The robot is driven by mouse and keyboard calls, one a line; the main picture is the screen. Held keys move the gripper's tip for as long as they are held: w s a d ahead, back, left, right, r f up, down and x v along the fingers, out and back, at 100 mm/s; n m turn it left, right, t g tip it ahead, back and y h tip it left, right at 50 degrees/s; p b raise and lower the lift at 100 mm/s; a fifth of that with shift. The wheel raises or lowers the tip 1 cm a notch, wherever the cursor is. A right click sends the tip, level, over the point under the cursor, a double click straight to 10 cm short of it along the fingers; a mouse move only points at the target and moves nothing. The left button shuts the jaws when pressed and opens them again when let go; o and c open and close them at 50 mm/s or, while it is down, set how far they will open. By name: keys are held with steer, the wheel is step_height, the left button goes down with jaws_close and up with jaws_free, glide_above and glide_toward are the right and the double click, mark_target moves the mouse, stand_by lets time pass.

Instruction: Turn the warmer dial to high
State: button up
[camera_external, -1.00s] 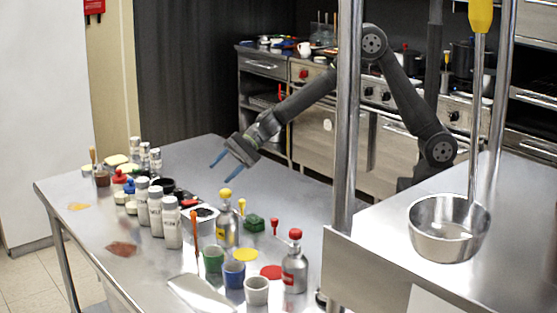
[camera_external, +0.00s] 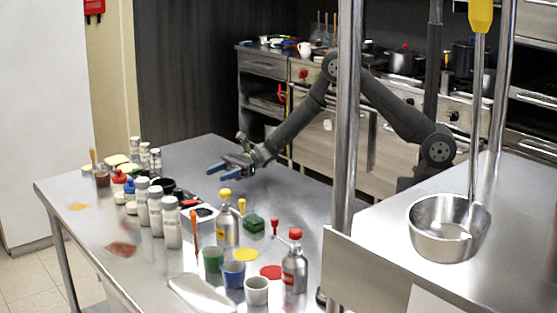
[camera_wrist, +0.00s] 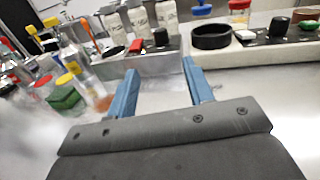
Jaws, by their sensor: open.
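My gripper (camera_external: 222,167) is open and empty above the back part of the steel table, with its blue fingers pointing left. In the wrist view its two fingers (camera_wrist: 160,70) are apart, with a metal box (camera_wrist: 158,66) just beyond them. This box also shows in the external view (camera_external: 205,213). Behind it a small red piece (camera_wrist: 136,46) lies beside a dark panel. To the right, a pale strip (camera_wrist: 243,48) carries dark panels and a black knob (camera_wrist: 279,26). I cannot tell which part is the warmer dial, or its setting. No contact shows.
White-capped shakers (camera_external: 156,209) stand left of the box. Bottles with yellow (camera_external: 227,222) and red (camera_external: 294,265) tops, a green block (camera_external: 254,223) and several cups (camera_external: 234,274) stand toward the front right. The back of the table (camera_external: 195,158) is clear.

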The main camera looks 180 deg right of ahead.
mark_target(179, 189)
steer(key=x, duration=1.7)
steer(key=shift+c, duration=0.4)
steer(key=c, duration=0.9)
steer(key=shift+w+m+g+h, duration=0.1)
steer(key=shift+m+g+h, duration=0.3)
steer(key=shift+h, duration=0.1)
steer(key=shift+m+g+h, duration=0.3)
steer(key=shift+g+h, duration=0.1)
steer(key=shift+h, duration=0.1)
